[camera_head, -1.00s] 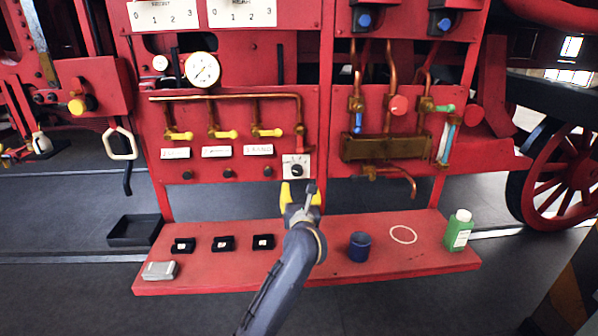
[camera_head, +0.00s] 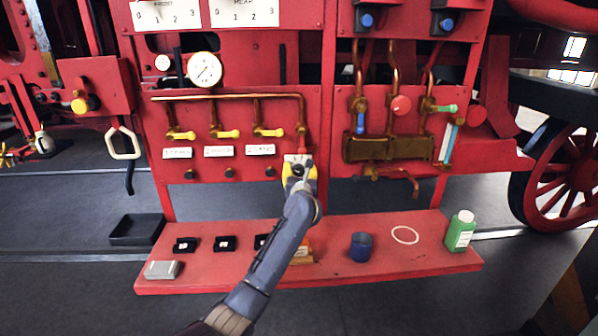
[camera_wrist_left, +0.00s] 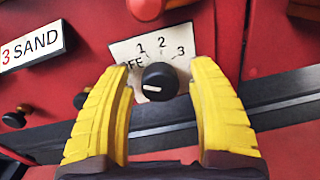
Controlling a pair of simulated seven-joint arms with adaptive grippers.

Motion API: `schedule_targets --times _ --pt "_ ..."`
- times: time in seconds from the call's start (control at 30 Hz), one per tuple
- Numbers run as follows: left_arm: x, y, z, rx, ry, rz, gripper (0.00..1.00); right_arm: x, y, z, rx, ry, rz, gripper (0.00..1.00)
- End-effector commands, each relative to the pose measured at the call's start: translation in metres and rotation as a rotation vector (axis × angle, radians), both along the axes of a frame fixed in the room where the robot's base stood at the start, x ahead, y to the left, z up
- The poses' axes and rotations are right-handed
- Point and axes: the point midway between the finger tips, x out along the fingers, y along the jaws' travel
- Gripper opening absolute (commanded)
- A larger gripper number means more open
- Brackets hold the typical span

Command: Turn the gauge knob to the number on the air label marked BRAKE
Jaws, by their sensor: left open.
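The gauge knob (camera_wrist_left: 159,82) is black and round, on a white plate (camera_wrist_left: 125,50) marked OFF, 1, 2, 3. Its white mark points left, on the OFF side. My left gripper (camera_head: 299,168) is open; in the left wrist view its yellow fingers (camera_wrist_left: 160,85) stand on both sides of the knob, with gaps showing. In the head view the gripper hides the knob. Three white air labels (camera_head: 177,153), (camera_head: 217,151), (camera_head: 260,149) sit under yellow-handled valves. The right one reads 3 SAND in the wrist view (camera_wrist_left: 32,48); the others are too small to read surely.
A round white gauge (camera_head: 204,69) is above the valves. A red handle (camera_wrist_left: 146,8) hangs just above the plate. On the red shelf (camera_head: 335,275) are small black boxes (camera_head: 224,244), a blue cup (camera_head: 361,247) and a green bottle (camera_head: 460,231).

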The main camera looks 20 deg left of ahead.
Motion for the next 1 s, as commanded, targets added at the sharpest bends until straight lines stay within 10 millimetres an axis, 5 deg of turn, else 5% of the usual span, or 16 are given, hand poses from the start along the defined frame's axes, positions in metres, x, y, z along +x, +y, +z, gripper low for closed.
schedule_targets --times 0.47,1.0 --pt "0.0043 0.0017 0.0002 0.0 0.0 0.0 0.58 -0.0002 0.0 0.0 0.0 0.0 0.0 0.44" --pt "0.0042 0.0016 0.0006 0.0 -0.001 0.0 0.0 -0.0005 0.0 -0.0001 0.0 0.001 0.0 0.44"
